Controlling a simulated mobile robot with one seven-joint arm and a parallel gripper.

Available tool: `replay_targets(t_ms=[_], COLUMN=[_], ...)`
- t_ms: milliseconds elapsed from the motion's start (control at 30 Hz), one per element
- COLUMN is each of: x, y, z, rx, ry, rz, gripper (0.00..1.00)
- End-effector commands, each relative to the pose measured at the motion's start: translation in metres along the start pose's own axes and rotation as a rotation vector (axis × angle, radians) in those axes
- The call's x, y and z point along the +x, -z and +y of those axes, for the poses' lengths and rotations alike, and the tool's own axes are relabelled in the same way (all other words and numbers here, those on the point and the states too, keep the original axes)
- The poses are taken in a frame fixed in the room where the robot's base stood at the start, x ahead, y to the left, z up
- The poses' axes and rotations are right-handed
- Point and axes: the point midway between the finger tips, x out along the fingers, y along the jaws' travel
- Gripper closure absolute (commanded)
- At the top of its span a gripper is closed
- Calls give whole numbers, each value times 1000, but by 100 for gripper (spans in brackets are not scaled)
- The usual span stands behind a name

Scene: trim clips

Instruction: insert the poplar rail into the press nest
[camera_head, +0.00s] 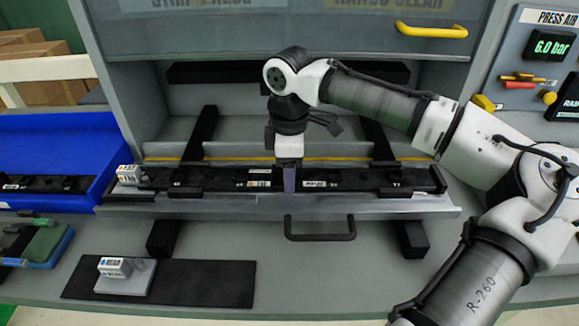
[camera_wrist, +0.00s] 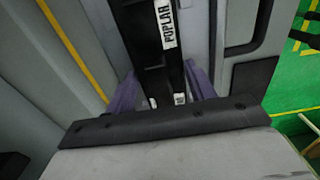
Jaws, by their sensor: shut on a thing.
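The poplar rail (camera_head: 345,180) is a long black bar with small white labels. It lies lengthwise along the press nest (camera_head: 240,206), a grey ledge with black supports. Whether it is fully seated cannot be told. My gripper (camera_head: 289,182) points down at the rail's middle, its purple fingers shut on the rail. In the wrist view the rail (camera_wrist: 146,45) runs away between the purple fingers, with a POPLAR label on it. The gripper body hides the near part of the rail there.
A blue bin (camera_head: 60,135) at the left holds another black rail (camera_head: 45,184). A small white-and-grey device (camera_head: 128,174) stands at the nest's left end. A similar device (camera_head: 115,267) sits on a dark mat in front. A black handle (camera_head: 320,236) protrudes below the nest. The press hood overhangs behind.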

Motion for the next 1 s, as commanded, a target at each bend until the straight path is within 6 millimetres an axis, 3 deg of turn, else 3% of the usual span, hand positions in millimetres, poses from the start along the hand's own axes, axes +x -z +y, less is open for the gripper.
replay_targets(t_ms=[267,300,433,833,1000], x=[3,3,2,-3,-32], y=[0,0,0,0,0], z=[0,0,0,0,1], rx=[0,0,1,1,1], ry=[0,0,0,-1,-2], rz=[1,-1,-1,-1,1], gripper=[78,42,25,24,24])
